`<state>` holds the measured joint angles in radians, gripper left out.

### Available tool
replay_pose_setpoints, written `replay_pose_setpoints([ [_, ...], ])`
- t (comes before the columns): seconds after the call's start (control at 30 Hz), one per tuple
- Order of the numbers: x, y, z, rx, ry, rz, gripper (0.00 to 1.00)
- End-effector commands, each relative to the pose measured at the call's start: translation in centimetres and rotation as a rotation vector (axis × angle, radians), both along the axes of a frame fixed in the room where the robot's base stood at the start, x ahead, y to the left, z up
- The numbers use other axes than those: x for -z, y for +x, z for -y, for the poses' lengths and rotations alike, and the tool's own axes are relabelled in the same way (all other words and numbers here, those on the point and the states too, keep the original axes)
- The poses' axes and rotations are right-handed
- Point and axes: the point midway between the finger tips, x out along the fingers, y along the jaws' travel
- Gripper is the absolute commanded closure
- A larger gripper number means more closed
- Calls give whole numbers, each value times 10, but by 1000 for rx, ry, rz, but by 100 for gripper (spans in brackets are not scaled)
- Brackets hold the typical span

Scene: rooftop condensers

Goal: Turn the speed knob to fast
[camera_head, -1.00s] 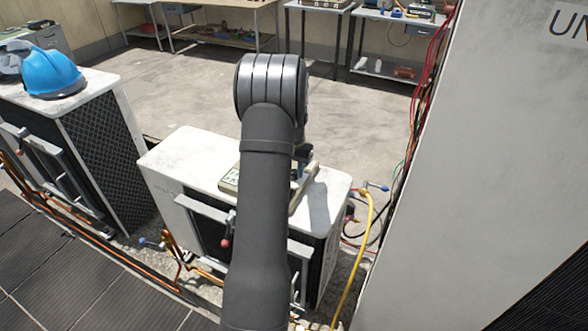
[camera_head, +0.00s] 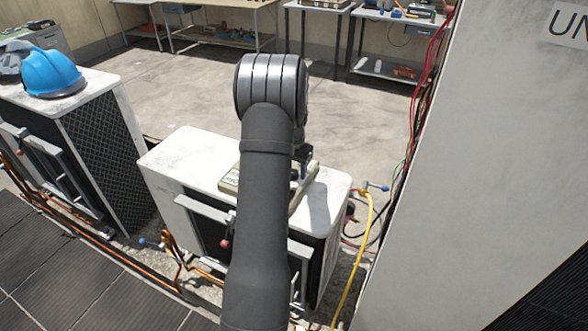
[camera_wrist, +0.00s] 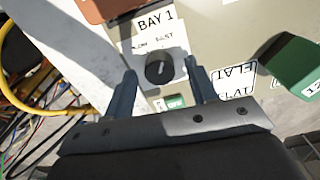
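The speed knob (camera_wrist: 160,69) is black and round with a pale pointer mark, on a white plate under a "BAY 1" label (camera_wrist: 156,21). Small print above it seems to read slow at left and fast at right. The exact pointer setting is too small to tell. My gripper (camera_wrist: 159,66) is open, with one finger on each side of the knob; I see a gap at each side, and contact is not visible. In the head view my arm hides the knob and most of the panel (camera_head: 229,181) on the white condenser (camera_head: 180,157).
A green block (camera_wrist: 291,62) and "FLAT" labels (camera_wrist: 234,82) are on the panel to the right. A brown-red part (camera_wrist: 108,8) is at the upper left. A yellow hose (camera_head: 365,230) runs beside the condenser. A blue helmet (camera_head: 52,74) rests on another condenser at left.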

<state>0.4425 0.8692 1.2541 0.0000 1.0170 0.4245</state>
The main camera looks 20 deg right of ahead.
Motion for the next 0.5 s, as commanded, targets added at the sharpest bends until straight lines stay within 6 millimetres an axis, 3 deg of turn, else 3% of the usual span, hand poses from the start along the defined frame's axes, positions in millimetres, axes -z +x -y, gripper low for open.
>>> replay_pose_setpoints([
  [0.27,-7,0,0,-1,0,1,48],
  [0.5,-54,1,0,-1,-3,5,48],
])
